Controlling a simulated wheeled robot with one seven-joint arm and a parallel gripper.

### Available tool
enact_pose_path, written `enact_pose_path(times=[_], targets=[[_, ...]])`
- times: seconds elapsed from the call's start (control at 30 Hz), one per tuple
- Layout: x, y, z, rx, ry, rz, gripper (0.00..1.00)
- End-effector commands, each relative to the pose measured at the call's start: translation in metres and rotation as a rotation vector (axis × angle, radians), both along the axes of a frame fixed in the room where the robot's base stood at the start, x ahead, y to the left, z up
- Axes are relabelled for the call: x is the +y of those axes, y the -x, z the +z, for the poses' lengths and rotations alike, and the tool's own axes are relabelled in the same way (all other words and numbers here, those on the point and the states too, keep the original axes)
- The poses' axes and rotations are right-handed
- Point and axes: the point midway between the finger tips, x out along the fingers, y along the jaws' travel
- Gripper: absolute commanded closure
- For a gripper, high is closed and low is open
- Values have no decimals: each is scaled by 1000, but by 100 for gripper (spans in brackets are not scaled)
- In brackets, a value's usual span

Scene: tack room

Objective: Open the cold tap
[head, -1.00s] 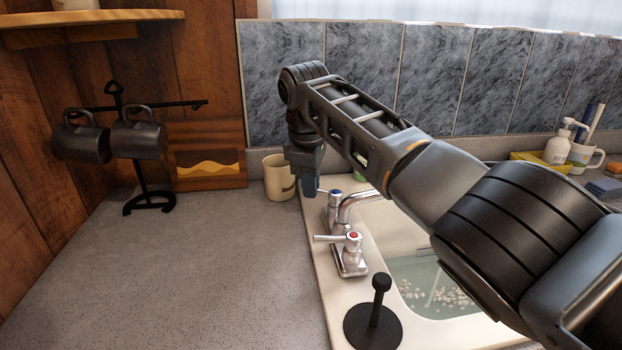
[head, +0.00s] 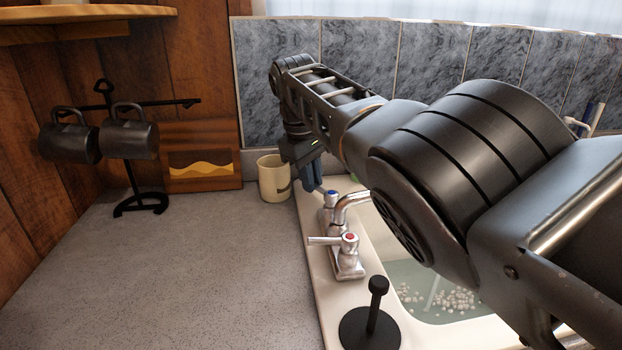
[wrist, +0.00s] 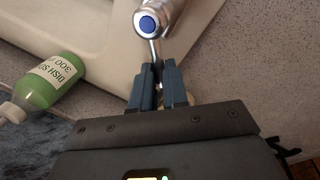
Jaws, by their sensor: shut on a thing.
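The cold tap (head: 329,197) has a chrome body and a blue-marked cap. It stands on the far end of the faucet base at the sink's left rim. In the wrist view the blue cap (wrist: 147,24) is at top centre, and its thin lever runs down between my fingers. My gripper (wrist: 158,78) is shut on this lever, with one blue finger on each side. In the head view my gripper (head: 313,178) is just behind and left of the cold tap, and the lever's end is hard to see.
The red-marked hot tap (head: 348,242) and the spout (head: 352,201) are close by. A cream mug (head: 270,180) stands just left of my gripper. A green dish soap bottle (wrist: 50,84) lies to the left in the wrist view. A black upright holder (head: 370,325) stands at the front.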

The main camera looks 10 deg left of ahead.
Motion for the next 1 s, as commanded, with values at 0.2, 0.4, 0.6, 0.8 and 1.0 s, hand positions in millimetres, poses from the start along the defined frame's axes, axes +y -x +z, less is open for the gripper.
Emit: enact_pose_path(times=[0.2, 0.4, 0.6, 0.8, 1.0], targets=[[0, 1, -1, 3, 0, -2, 100], [0, 1, -1, 3, 0, -1, 78], [0, 0, 0, 1, 0, -1, 61], [0, 0, 0, 0, 0, -1, 61], [3, 2, 16, -2, -3, 1, 61]])
